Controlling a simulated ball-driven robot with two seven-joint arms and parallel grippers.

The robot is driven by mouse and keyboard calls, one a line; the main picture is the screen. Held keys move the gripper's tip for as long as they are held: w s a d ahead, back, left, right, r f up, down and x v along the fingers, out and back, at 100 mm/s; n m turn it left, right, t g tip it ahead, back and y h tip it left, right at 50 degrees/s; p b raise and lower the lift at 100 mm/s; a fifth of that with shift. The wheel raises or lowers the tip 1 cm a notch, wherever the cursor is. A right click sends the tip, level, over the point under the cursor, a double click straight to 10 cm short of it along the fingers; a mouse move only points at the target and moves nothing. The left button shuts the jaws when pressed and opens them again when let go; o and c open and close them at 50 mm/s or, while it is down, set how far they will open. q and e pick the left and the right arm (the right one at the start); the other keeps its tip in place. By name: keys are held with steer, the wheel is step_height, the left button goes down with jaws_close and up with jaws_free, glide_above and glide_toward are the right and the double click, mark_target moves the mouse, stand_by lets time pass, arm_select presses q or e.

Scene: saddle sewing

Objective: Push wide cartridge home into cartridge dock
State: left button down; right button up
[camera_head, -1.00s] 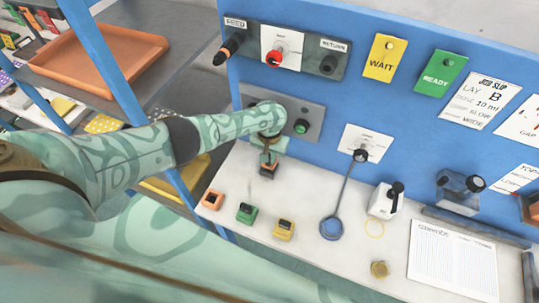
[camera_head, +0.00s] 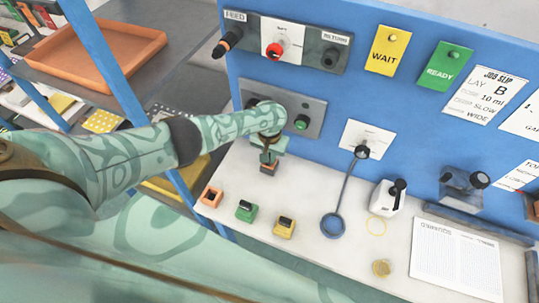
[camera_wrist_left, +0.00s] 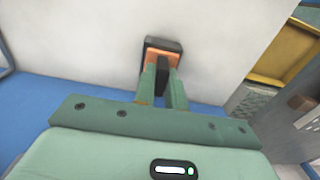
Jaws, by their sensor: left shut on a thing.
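My left gripper (camera_head: 268,158) points down over the back left of the white bench, close in front of the blue wall. It is shut on an orange and black block (camera_wrist_left: 162,47), which looks like a cartridge. In the left wrist view the two green fingers (camera_wrist_left: 163,85) reach to the block over a pale surface. I cannot tell if the block touches the bench. No dock is clearly identifiable; a grey wall panel with a green button (camera_head: 301,122) sits just behind the gripper, partly hidden by my arm. My right gripper is not in view.
Orange (camera_head: 211,196), green (camera_head: 246,211) and yellow (camera_head: 285,228) blocks stand in a row on the bench's front left. A blue ring on a rod (camera_head: 333,225), a white device (camera_head: 386,198) and a printed sheet (camera_head: 455,258) are further right.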

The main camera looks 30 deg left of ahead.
arm_select(q)
steer(key=c, duration=1.4)
jaws_free()
steer(key=shift+o, duration=0.2)
step_height(320, 180, up, 12)
steer(key=p, duration=0.6)
steer(key=shift+s+f, duration=0.15)
